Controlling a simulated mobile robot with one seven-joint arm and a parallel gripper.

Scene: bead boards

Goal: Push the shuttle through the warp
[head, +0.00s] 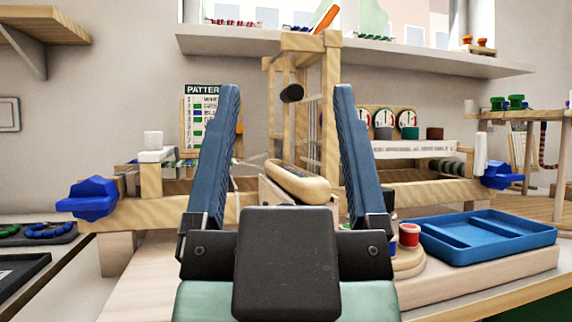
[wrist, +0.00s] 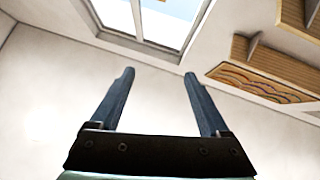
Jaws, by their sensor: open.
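A small wooden loom (head: 330,115) with an upright frame stands on the bench ahead in the head view. A pale wooden shuttle (head: 298,182), rounded at the ends, lies at the front of the loom, seen between my fingers. My gripper (head: 286,95) is open and empty, its two blue fingers pointing up in front of the loom. It also shows open in the wrist view (wrist: 157,75), against wall and window. The warp is mostly hidden behind my fingers and the loom frame; some thin threads show near the uprights.
A blue divided tray (head: 485,236) lies at the right front, beside a red-and-white spool (head: 409,235). Blue knobs stick out at the loom's left (head: 90,199) and right (head: 502,175). A bead tray (head: 38,233) is at far left. A shelf (head: 370,55) runs behind.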

